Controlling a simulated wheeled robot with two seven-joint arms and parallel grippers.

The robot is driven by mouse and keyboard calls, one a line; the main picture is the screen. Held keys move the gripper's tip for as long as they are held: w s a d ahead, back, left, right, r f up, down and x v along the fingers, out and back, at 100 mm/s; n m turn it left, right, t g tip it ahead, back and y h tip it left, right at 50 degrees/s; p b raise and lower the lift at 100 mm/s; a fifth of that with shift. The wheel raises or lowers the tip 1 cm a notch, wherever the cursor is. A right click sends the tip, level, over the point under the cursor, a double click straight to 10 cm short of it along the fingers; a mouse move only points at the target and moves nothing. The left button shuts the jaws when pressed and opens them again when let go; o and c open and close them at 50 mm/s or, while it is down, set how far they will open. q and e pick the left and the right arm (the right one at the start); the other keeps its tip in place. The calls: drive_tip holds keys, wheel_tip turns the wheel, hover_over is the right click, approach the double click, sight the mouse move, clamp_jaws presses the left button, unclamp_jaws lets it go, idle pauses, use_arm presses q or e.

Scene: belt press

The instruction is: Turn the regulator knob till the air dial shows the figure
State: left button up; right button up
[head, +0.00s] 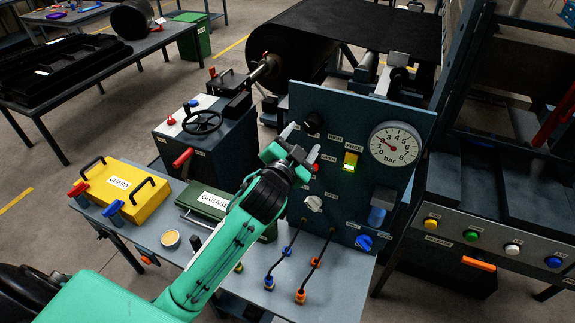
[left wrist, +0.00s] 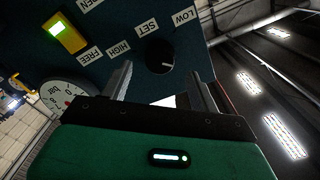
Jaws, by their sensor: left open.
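The black knob (head: 313,122) sits at the upper left of the blue-grey panel; in the left wrist view this knob (left wrist: 160,56) has a pale pointer mark and LOW, SET and HIGH labels around it. The round white air dial (head: 396,144), marked in bar, is at the panel's upper right; its red needle points up-left, roughly near 2. It shows partly in the left wrist view (left wrist: 62,97). My left gripper (head: 302,147) is open in front of the panel, close to the knob. In the wrist view the knob appears just beyond its fingers (left wrist: 160,80), apparently untouched. My right gripper is out of view.
A yellow guard box (head: 125,190) and green grease box (head: 205,197) stand on the bench. Cables (head: 285,262) hang low in front.

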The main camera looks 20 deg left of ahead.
use_arm(q)
drive_tip(key=s+b, duration=0.2)
drive_tip(key=s, duration=0.7)
drive_tip(key=shift+s+a+b, duration=0.2)
drive_tip(key=shift+s+b, duration=0.05)
drive_tip(key=shift+b, duration=0.1)
